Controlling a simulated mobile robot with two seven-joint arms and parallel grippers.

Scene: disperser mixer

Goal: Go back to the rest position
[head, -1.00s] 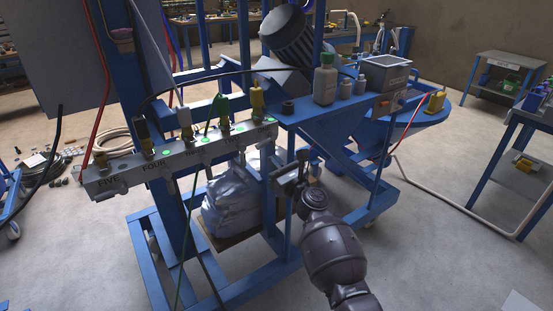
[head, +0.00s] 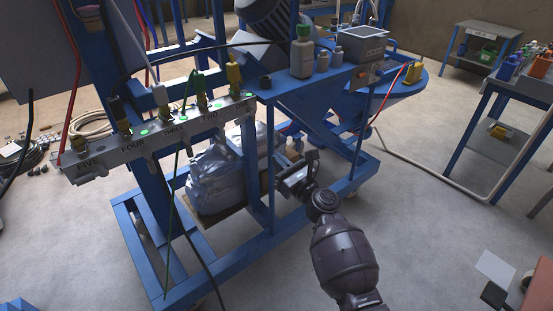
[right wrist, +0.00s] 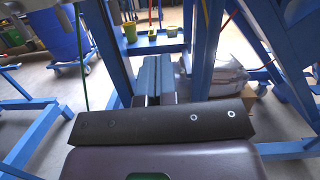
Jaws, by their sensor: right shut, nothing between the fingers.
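My right gripper (head: 284,182) is in front of the blue mixer frame (head: 268,190), below its shelf and beside the silvery bags. It is empty. In the right wrist view its two blue-grey fingers (right wrist: 152,78) lie side by side, shut, with nothing between them. My dark right arm reaches up from the lower right of the head view. I cannot tell whether the gripper touches the frame. My left gripper is not in view.
A numbered connector bar (head: 160,140) with several plugs is at the left. Silvery bags (head: 215,180) sit low in the frame. A green-capped bottle (head: 302,55) and grey box (head: 362,44) stand on the shelf. Open floor (head: 430,215) lies to the right.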

